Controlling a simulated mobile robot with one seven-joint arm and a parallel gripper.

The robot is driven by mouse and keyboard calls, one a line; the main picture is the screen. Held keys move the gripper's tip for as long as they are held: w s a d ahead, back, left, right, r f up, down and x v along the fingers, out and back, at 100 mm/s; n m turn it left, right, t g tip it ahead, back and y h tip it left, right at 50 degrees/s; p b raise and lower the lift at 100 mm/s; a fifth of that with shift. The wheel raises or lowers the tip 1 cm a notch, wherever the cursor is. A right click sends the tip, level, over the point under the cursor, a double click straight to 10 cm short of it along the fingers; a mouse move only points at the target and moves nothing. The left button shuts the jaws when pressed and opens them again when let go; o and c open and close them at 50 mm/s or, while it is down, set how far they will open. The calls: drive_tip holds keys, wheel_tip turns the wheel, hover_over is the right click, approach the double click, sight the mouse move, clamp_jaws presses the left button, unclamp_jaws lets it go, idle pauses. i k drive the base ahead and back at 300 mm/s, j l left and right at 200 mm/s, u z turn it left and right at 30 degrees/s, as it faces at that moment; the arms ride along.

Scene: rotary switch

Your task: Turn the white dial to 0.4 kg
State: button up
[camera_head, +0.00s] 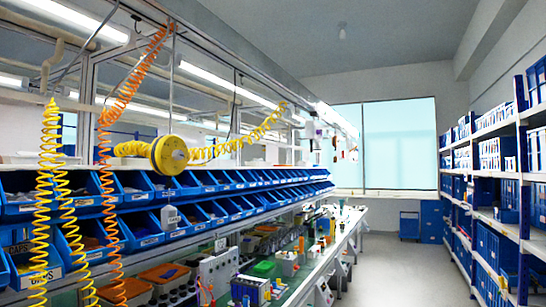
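I cannot make out a white dial or any 0.4 kg marking in the head view. A yellow round reel (168,154) hangs above the blue bins, with a yellow coiled hose on both sides. A small pale tag-like piece (170,216) hangs below it. A white box with dark round spots (218,272) stands on the workbench; its details are too small to read. A small light device (323,293) sits at the bench's front edge, and I cannot tell whether it has a dial. My gripper is not in view.
Rows of blue bins (145,228) line the left above the green-topped workbench (300,284). Orange (106,200) and yellow (44,200) coiled hoses hang at the left. Blue shelving (525,190) runs along the right. The grey aisle floor (405,275) between is clear.

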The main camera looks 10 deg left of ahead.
sight(177, 155)
drive_tip(key=u, duration=1.4)
